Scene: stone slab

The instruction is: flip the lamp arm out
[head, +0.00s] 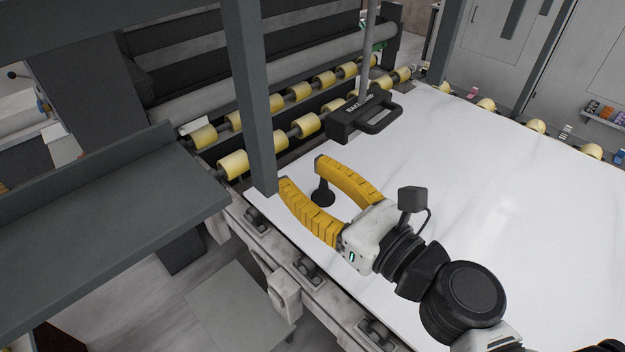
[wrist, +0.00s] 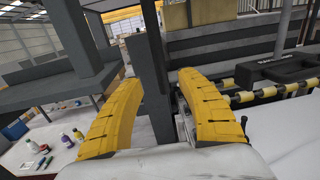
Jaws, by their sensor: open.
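No part is clearly recognisable as the lamp arm. A small dark cone-shaped piece (head: 323,194) shows between my gripper's fingers in the head view, at the near left corner of the white slab (head: 480,190). I cannot tell whether it is part of the lamp. My gripper (head: 301,172) is open, its yellow fingers apart and pointing up-left over the slab's edge. In the wrist view my gripper (wrist: 150,68) has a grey upright post (wrist: 152,85) showing between its fingers. Nothing is visibly held, and contact with the post cannot be told.
The same post (head: 250,100) stands close to the fingertips in the head view. A black handled block (head: 345,124) hangs on a pole above the slab's far left edge. Yellow rollers (head: 233,164) line that edge. A grey shelf (head: 100,225) lies left. The slab's right side is clear.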

